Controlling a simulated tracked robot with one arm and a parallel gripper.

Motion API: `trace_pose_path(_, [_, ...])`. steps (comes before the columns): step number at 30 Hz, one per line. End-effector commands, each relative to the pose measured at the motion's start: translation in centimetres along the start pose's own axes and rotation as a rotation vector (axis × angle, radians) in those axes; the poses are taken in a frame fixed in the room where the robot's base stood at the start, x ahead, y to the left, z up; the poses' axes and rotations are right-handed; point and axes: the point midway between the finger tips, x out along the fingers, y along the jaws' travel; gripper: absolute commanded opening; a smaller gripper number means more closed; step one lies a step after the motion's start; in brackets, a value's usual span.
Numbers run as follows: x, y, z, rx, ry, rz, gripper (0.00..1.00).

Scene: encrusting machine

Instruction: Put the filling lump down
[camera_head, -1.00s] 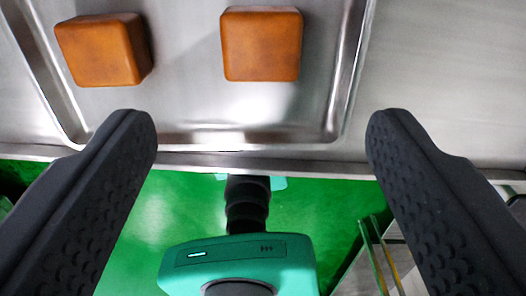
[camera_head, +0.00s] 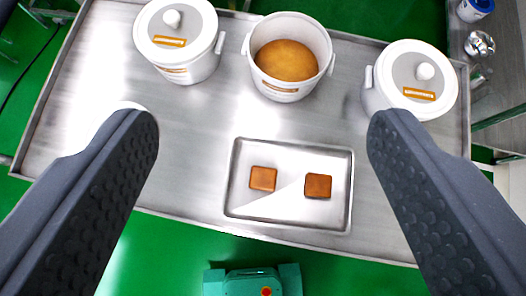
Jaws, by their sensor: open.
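Two orange-brown filling lumps lie apart in a shallow metal tray (camera_head: 240,208) on a steel table. The left lump (camera_head: 263,178) and the right lump (camera_head: 318,186) both sit flat on the tray floor. My gripper (camera_head: 262,125) is open and empty, its two dark fingers spread wide at the left and right of the picture. It is high above the table, well clear of the lumps. The fingers hide parts of the table at both sides.
An open white pot (camera_head: 284,94) with orange-brown content stands behind the tray. A lidded white pot (camera_head: 180,62) stands at back left, another (camera_head: 412,108) at right. The steel table (camera_head: 195,150) has bare room left of the tray. Green floor lies in front.

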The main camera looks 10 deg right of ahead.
Motion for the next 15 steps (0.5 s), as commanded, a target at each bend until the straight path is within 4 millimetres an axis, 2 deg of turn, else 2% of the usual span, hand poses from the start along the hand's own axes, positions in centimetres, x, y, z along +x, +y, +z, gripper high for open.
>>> trace_pose_path(1, [-2.6,-0.9,-1.0,-0.006,0.068,-0.011,0.68])
trace_pose_path(7, [-10.7,-3.1,-3.9,-0.015,0.297,-0.048,0.68])
trace_pose_path(12, [-15.1,-4.0,-5.0,-0.015,0.414,-0.070,0.68])
trace_pose_path(15, [-16.0,-4.2,-5.1,-0.014,0.439,-0.075,0.68])
